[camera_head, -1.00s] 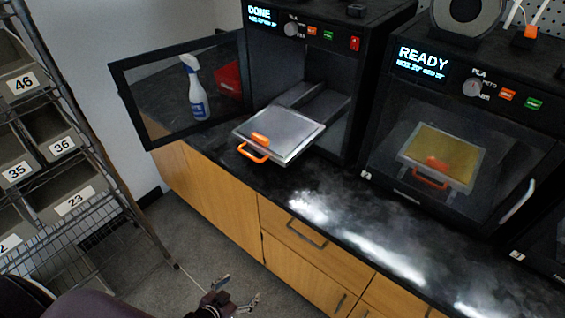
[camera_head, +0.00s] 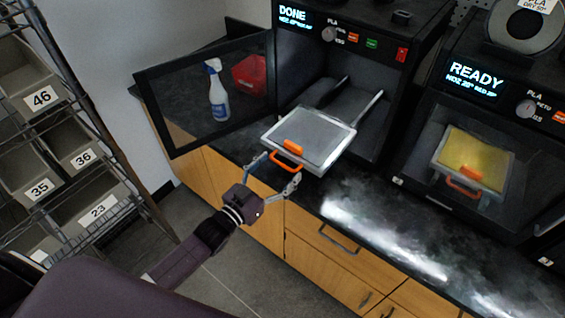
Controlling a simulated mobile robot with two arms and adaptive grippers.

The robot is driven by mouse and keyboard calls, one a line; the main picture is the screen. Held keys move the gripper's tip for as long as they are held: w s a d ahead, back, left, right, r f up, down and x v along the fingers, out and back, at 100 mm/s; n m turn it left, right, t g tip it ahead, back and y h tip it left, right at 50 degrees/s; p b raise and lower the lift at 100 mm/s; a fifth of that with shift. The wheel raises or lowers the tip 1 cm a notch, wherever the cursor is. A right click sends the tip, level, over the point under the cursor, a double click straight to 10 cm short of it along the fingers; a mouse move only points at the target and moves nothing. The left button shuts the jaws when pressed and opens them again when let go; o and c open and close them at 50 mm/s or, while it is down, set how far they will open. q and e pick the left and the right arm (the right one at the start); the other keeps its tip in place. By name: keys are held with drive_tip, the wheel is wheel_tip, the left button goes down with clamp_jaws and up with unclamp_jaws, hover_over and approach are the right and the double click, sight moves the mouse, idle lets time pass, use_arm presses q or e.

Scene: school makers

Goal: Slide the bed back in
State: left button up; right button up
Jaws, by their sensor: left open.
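The bed (camera_head: 310,137) is a grey plate with a light rim, slid out of the left printer (camera_head: 334,62), whose screen reads DONE. An orange handle (camera_head: 285,160) is on its front edge and an orange part (camera_head: 294,147) lies on top near that edge. The printer's door (camera_head: 205,97) stands open to the left. My left gripper (camera_head: 272,176) is open, its fingers spread just below and in front of the handle. I cannot tell whether a finger touches the handle. My right gripper is not in view.
A second printer (camera_head: 470,92), reading READY, stands closed on the right with a yellow bed inside. A spray bottle (camera_head: 218,92) and a red bin (camera_head: 250,74) show behind the open door. Numbered bins (camera_head: 40,98) fill a rack at left. The counter (camera_head: 400,225) in front is clear.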

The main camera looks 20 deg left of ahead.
use_arm(q)
drive_tip(key=shift+x, duration=0.95)
drive_tip(key=c, duration=1.4)
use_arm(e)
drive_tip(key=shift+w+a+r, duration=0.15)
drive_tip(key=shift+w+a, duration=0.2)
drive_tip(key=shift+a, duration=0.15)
use_arm(q)
drive_tip(key=shift+w, duration=0.1)
